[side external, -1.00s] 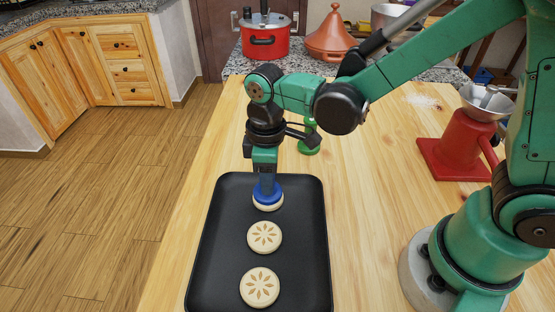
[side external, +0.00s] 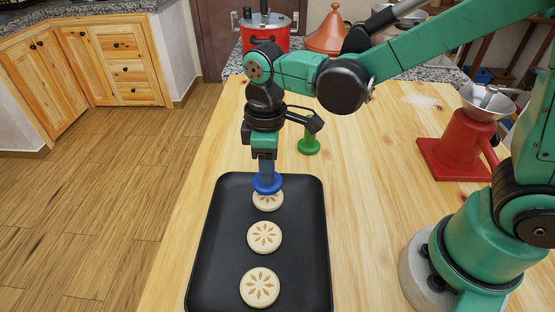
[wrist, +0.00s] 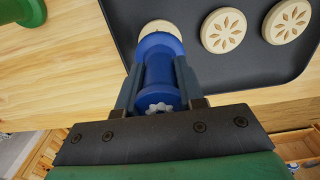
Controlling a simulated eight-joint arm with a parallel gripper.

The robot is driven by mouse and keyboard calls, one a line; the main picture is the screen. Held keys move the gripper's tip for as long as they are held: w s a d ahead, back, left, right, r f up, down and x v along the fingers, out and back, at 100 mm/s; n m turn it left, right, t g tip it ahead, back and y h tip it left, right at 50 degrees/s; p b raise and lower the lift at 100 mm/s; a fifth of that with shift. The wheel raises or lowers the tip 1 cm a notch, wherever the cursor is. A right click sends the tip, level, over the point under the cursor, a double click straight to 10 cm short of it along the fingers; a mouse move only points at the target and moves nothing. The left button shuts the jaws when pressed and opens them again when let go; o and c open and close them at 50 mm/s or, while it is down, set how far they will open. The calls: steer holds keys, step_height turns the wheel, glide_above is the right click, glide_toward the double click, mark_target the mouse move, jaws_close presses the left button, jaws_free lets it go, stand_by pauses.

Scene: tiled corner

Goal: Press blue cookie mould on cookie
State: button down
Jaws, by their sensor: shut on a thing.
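My gripper (side external: 265,160) is shut on the blue cookie mould (side external: 267,185), which is upright with its wide round end down. The mould is over the farthest cookie (side external: 268,202) on the black tray (side external: 211,225) and appears slightly above it. That cookie's visible near part shows a petal pattern; its far part is hidden by the mould. A middle cookie (side external: 264,238) and a near cookie (side external: 260,287) on the tray also bear petal patterns. In the wrist view the blue mould (wrist: 158,75) sits between the fingers, with a cookie (wrist: 160,26) partly hidden behind it.
A green mould (side external: 309,145) stands on the wooden table (side external: 375,190) right of my gripper. A red grinder-like device (side external: 462,145) stands farther right. A red pot (side external: 264,38) and an orange tagine (side external: 328,38) stand at the back. The table right of the tray is mostly clear.

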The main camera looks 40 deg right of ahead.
steer(key=shift+r, duration=2.15)
steer(key=shift+w, duration=0.1)
